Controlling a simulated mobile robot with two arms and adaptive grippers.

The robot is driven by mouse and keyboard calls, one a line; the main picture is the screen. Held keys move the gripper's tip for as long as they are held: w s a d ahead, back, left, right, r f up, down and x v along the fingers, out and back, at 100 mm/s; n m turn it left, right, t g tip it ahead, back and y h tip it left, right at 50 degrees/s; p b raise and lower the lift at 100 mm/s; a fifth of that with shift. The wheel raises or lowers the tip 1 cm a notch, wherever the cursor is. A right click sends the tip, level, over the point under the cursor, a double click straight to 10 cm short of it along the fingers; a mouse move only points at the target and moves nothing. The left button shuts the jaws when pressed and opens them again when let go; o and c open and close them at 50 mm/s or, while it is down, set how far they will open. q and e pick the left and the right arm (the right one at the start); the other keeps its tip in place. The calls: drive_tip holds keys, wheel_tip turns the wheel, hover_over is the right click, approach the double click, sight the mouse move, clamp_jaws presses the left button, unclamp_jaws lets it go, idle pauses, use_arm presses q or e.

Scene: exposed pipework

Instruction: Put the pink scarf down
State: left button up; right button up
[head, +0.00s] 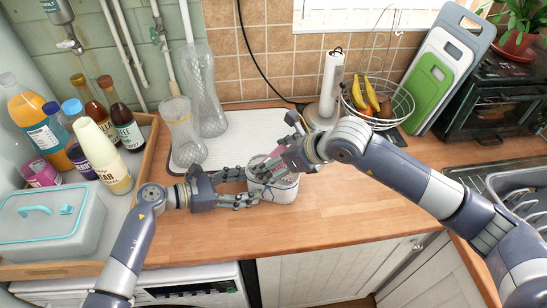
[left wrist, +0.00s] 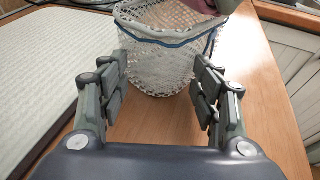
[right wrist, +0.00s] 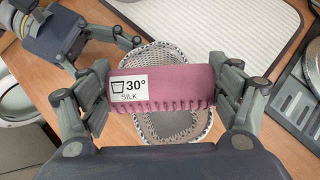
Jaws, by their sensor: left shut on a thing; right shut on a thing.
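The pink scarf (right wrist: 185,85) is a rolled bundle with a "30° SILK" label. My right gripper (head: 274,162) is shut on it, with one finger at each end in the right wrist view. The scarf is held over the open top of a pale mesh basket (head: 286,190) with a blue band. In the head view the scarf (head: 278,153) is partly hidden by the right gripper. My left gripper (head: 254,190) is shut on the basket's side, its fingers on either side of the mesh (left wrist: 160,70) in the left wrist view.
A white ribbed mat (head: 240,138) lies behind, with two glass vessels on its left. A wooden tray (head: 142,165) of bottles and a lidded box (head: 50,225) stand left. A fruit basket (head: 400,105) and the sink (head: 495,180) are right. The counter in front is clear.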

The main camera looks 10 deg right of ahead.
drive_tip(key=o, duration=1.1)
drive_tip(key=shift+s+d+r, duration=0.1)
drive_tip(key=shift+d+r, duration=0.05)
drive_tip(key=shift+r, duration=0.25)
drive_tip(key=v, duration=1.1)
drive_tip(key=shift+r, duration=0.25)
drive_tip(key=shift+s, duration=0.1)
